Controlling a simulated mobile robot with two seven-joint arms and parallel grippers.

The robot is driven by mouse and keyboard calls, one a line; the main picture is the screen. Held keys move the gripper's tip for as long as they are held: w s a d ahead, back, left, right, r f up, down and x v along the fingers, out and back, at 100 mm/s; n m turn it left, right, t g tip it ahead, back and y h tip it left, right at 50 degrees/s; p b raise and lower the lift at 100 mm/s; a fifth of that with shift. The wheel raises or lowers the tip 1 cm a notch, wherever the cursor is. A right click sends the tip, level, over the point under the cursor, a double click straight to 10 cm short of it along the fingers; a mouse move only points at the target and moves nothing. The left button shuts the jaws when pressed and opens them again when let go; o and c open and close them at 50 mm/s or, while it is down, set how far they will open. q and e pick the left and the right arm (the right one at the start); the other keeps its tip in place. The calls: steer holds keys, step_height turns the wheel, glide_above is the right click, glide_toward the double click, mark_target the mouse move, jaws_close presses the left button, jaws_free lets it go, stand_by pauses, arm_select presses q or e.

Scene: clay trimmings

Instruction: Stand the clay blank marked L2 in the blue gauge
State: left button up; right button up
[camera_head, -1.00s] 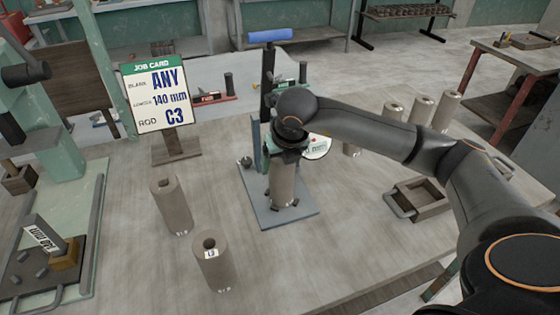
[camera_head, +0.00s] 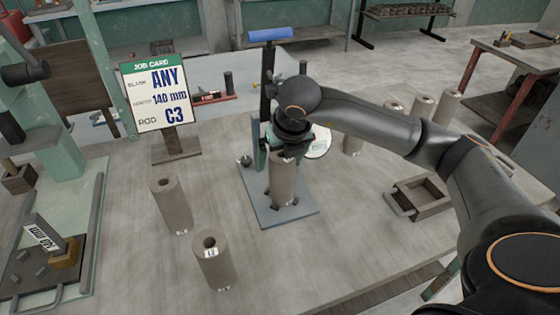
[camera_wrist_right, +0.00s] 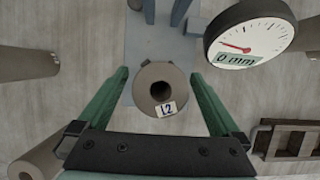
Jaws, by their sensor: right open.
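The clay blank marked L2 (camera_head: 283,182) is a grey-brown hollow cylinder. It stands upright on the base plate of the blue gauge (camera_head: 262,211), in front of its column. In the right wrist view the L2 blank (camera_wrist_right: 176,83) shows its top hole and label. My right gripper (camera_head: 289,150) is over the top of the blank. In the wrist view its green fingers (camera_wrist_right: 160,77) are open, one on each side of the blank with gaps between. The gauge dial (camera_wrist_right: 250,42) reads 0 mm. My left gripper is not in view.
A blank marked L3 (camera_head: 213,266) and another blank (camera_head: 171,206) stand left of the gauge. Several more stand at the back right. A job card (camera_head: 158,95) stands behind left. An open tray (camera_head: 421,198) lies to the right. The front middle of the table is clear.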

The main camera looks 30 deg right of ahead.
steer(key=v, duration=0.9)
steer(key=shift+s+r, duration=0.2)
steer(key=shift+r, duration=0.15)
